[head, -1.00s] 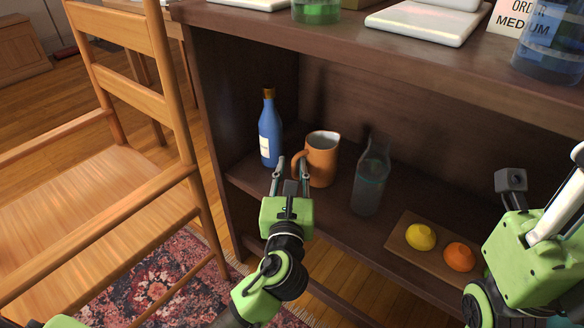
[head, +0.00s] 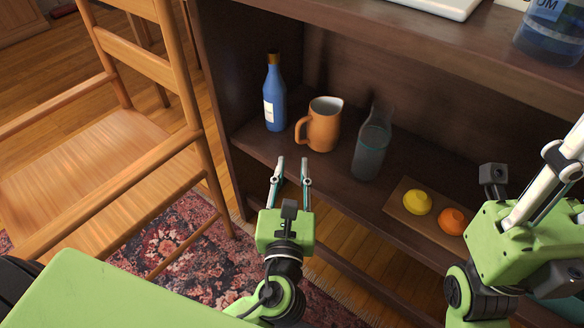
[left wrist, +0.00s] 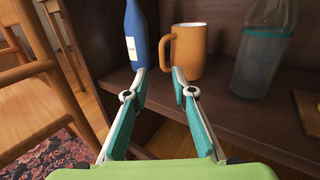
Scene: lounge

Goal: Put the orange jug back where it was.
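The orange jug (head: 322,126) stands upright on the lower shelf, between the blue bottle and the glass carafe. Its handle points left. It also shows in the left wrist view (left wrist: 189,52), beyond my fingertips. My left gripper (head: 293,163) is open and empty in front of the shelf, nearer to me than the jug and apart from it. In the left wrist view its two fingers (left wrist: 159,72) are spread with nothing between them. My right arm shows at the right of the head view, but its fingertips are hidden.
A blue bottle (head: 275,98) stands left of the jug and a glass carafe (head: 371,149) right of it. A wooden board (head: 401,217) with a lemon (head: 417,202) and an orange (head: 452,221) lies further right. A wooden chair (head: 131,140) stands at left. The upper shelf overhangs.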

